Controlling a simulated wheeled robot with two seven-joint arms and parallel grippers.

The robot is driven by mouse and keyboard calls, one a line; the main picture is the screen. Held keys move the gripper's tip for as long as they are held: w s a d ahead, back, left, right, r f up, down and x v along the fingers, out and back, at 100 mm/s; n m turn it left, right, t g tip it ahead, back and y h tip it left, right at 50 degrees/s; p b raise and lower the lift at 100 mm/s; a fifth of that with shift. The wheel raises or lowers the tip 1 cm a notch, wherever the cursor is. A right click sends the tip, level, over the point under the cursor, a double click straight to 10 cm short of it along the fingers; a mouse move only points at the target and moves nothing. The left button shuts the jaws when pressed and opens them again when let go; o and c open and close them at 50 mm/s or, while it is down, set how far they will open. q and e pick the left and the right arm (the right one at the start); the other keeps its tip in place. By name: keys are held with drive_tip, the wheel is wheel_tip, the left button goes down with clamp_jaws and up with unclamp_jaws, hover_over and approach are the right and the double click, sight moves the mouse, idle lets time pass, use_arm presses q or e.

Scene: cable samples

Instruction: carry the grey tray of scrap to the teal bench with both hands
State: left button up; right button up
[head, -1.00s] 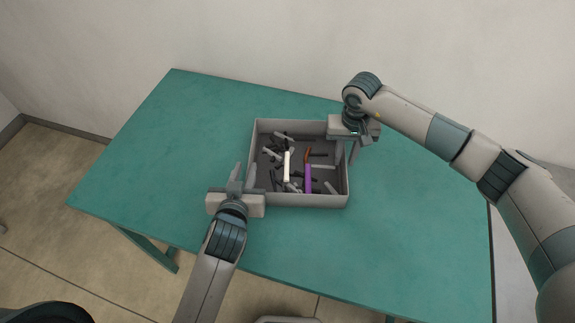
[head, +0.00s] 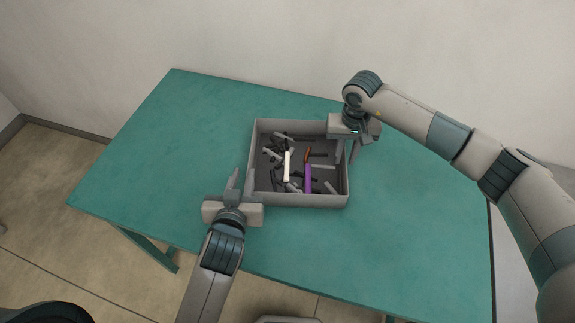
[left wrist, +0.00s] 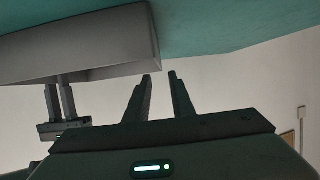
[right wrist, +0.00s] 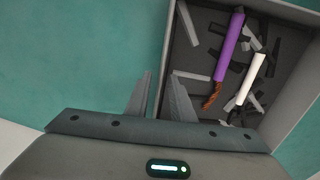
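The grey tray (head: 300,201) rests on the teal bench (head: 160,165), near its middle. It holds grey and black scraps, a white piece (head: 287,166) and a purple piece (head: 308,178) with a copper-brown end. My left gripper (head: 241,182) is open and empty at the tray's left side; its fingers (left wrist: 159,78) show apart in the left wrist view. My right gripper (head: 347,151) is at the tray's right wall. Its fingers (right wrist: 160,75) are spread in the right wrist view, one on each side of the wall, with gaps showing.
The bench top is bare left of the tray and to its right, below my right arm. A pale wall (head: 260,40) stands behind the bench. Tiled floor (head: 60,250) shows at the left and front.

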wheel_tip(320, 180, up, 12)
drive_tip(key=shift+f, duration=0.2)
idle(0.4)
drive_tip(key=shift+s+f, duration=0.1)
idle(0.6)
